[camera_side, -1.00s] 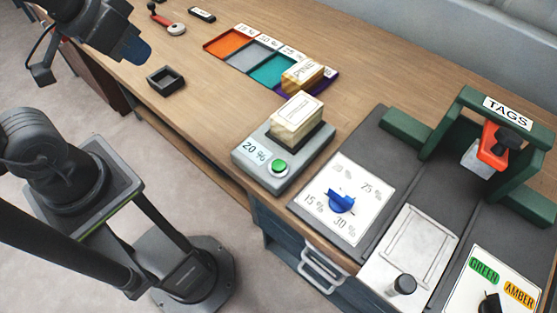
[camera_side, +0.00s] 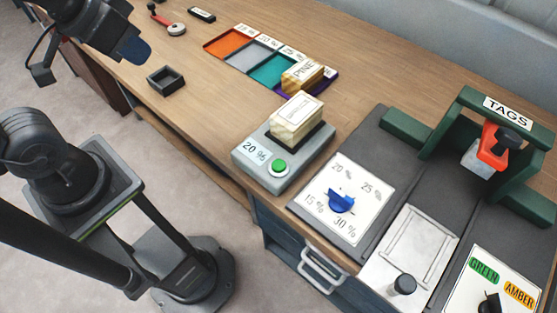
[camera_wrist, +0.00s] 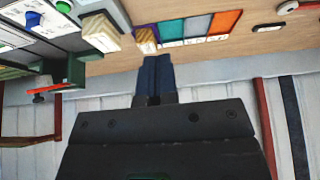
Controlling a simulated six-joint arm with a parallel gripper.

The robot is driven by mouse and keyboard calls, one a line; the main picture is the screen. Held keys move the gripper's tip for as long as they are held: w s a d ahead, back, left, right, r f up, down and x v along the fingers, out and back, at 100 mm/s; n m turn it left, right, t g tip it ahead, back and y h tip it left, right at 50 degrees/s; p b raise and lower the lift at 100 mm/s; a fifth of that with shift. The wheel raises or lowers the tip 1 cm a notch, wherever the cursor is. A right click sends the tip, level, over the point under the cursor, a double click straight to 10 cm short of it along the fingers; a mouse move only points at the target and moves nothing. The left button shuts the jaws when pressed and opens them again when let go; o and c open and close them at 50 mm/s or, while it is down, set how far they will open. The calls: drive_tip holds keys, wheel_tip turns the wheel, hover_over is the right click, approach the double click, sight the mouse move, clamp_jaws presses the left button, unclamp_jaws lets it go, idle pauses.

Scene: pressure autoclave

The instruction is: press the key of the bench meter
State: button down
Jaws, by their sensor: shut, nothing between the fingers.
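The bench meter (camera_side: 247,157) is a grey box on the wooden bench, with a "20 %" label at its front. Its round green key (camera_side: 279,167) sits at the front corner and looks unobstructed. A pale wood block (camera_side: 298,118) lies on top of the meter. The key also shows at the top left of the wrist view (camera_wrist: 63,6). My gripper (camera_side: 135,50) is at the upper left of the side view, well away from the meter. Its blue fingers are together and empty in the wrist view (camera_wrist: 155,75).
A panel with a blue dial (camera_side: 341,201) lies to the meter's right. A green stand marked "TAGS" (camera_side: 470,105) rises farther right. A small dark open box (camera_side: 166,80) is near the bench edge.

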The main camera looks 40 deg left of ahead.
drive_tip(key=n+t+h, duration=0.3)
drive_tip(key=n+h, duration=0.1)
drive_tip(key=n, duration=1.8)
hover_over(278, 167)
wheel_tip(278, 167, down, 8)
drive_tip(key=shift+f, duration=4.3)
